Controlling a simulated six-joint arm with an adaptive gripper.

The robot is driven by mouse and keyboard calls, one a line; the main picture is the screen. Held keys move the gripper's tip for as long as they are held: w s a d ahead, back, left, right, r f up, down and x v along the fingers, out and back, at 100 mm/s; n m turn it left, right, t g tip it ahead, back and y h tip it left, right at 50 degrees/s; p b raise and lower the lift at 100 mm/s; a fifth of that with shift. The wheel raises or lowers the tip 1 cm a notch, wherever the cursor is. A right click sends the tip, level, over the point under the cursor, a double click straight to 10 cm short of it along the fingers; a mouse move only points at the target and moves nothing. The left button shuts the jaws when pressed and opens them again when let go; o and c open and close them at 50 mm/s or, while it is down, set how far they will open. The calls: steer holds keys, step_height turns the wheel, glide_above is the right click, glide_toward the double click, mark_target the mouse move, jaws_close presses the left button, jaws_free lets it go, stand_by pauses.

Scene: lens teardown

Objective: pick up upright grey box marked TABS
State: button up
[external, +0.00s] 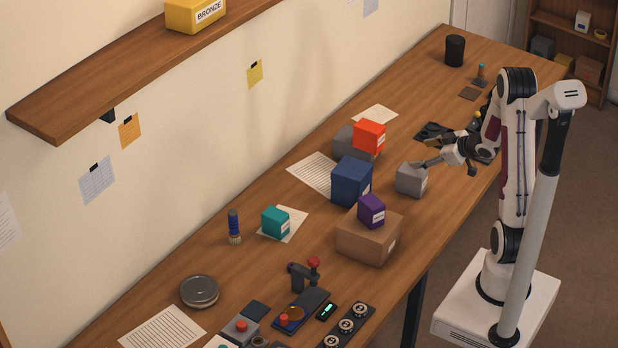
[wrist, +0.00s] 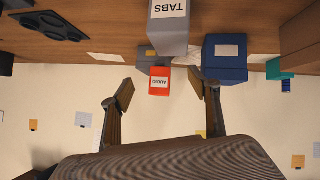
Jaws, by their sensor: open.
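The grey box marked TABS (external: 411,181) stands upright on the wooden table in the external view, to the right of the blue box. In the wrist view, which looks upside down, the TABS box (wrist: 172,38) is at the top edge with its white label showing. My gripper (external: 446,165) is open beside the box, on its right. One finger reaches close to the box's top; I cannot tell whether it touches. In the wrist view my gripper (wrist: 160,83) has its two fingers spread with nothing gripped between them.
A blue box (external: 351,182) stands left of the TABS box. A red box (external: 369,136) marked AUDIO sits on another grey box (external: 345,145) behind. A purple box (external: 371,211) sits on a brown box (external: 368,240) nearer the camera. A dark tray (external: 431,131) lies behind my gripper.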

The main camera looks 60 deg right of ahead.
mark_target(420, 172)
steer(key=s+f, duration=0.1)
steer(key=s+f+t+y, duration=0.1)
steer(key=f, duration=0.1)
steer(key=s+f+y, duration=0.1)
steer(key=shift+f+t, duration=0.4)
steer(key=shift+s+f+m+t+y, duration=0.25)
steer(key=shift+s+m+t+y, duration=0.15)
steer(key=shift+s, duration=0.2)
steer(key=shift+x, duration=1.35)
steer(key=shift+a, duration=0.1)
steer(key=shift+x, duration=2.55)
steer(key=shift+a+r, duration=0.1)
